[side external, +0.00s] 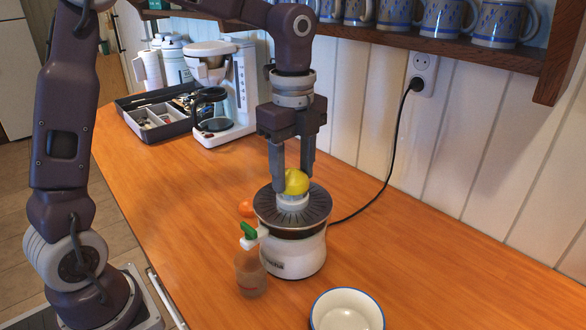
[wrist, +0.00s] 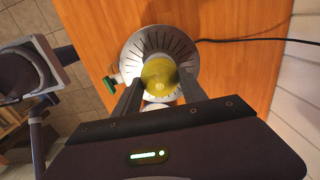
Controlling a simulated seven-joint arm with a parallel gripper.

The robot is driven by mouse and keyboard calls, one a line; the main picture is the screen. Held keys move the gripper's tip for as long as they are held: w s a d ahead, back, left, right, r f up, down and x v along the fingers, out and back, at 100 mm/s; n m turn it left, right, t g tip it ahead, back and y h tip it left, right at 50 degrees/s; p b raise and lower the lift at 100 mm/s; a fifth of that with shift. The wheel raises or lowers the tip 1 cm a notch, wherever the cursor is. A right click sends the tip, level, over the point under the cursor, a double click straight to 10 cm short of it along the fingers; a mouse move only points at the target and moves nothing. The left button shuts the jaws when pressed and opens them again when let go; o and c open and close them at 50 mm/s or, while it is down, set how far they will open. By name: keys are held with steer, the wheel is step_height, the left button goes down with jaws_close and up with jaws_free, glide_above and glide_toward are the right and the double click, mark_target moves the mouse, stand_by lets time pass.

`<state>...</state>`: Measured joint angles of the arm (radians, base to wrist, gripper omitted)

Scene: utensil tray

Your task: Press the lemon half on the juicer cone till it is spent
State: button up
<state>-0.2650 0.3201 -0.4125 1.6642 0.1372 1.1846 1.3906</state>
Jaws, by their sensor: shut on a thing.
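The yellow lemon half (side external: 297,182) sits on top of the juicer (side external: 293,252), over its cone, dome side up. The cone itself is mostly hidden under the lemon. My gripper (side external: 292,178) points straight down from above, its two fingers shut on the lemon half. The wrist view shows the lemon (wrist: 159,76) between the fingertips (wrist: 158,88), over the slotted dark-and-silver juicer plate (wrist: 186,50).
A white bowl with a blue rim (side external: 347,308) stands in front on the right. The coffee maker (side external: 222,90) and utensil tray (side external: 157,115) stand at the back. A black cord (side external: 386,160) runs to the wall socket; mugs line the shelf above.

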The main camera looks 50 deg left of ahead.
steer(key=shift+f, duration=0.5)
stand_by(6.2)
steer(key=shift+r, duration=3.6)
